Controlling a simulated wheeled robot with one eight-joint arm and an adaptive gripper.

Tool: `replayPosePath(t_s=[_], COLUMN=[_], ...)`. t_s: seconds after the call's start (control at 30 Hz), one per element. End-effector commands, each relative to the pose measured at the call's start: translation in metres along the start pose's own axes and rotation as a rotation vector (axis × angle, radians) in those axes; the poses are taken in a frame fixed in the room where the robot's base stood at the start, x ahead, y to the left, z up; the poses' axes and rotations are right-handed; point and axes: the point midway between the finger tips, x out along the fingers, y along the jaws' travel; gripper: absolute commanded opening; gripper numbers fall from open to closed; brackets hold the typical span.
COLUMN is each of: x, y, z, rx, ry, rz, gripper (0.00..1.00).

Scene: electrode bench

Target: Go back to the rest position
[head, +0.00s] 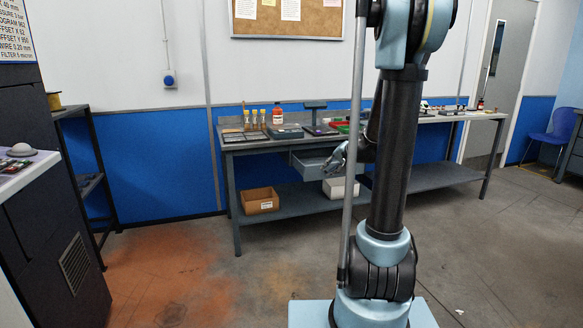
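My arm stands upright in the right middle of the head view and hides part of the bench behind it. My gripper (334,161) shows small, just left of the arm column. In the picture it overlaps the front of an open drawer (308,167) under the bench top. I cannot tell whether it touches the drawer. Its fingers are too small to tell open from shut, and I see nothing clearly held in it.
The long workbench (250,145) carries bottles, trays and small tools. A cardboard box (260,200) and a white box (340,187) sit on its lower shelf. A dark machine (50,225) stands at left, a blue chair (552,138) at far right. The floor (480,240) at right is mostly clear.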

Motion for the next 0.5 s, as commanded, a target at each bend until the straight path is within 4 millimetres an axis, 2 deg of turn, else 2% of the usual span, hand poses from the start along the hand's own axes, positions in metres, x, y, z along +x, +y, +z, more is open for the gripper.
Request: replayPosePath(t_s=[0.03, 0.27, 0.5], x=[-0.010, -0.048, -0.086], y=[0.000, 0.007, 0.025], z=[0.013, 0.064, 0.117], rx=[-0.022, -0.122, -0.223], ry=[-0.015, -0.082, -0.151], rz=[0.018, 0.105, 0.200], gripper=[0.18, 0.18, 0.18])
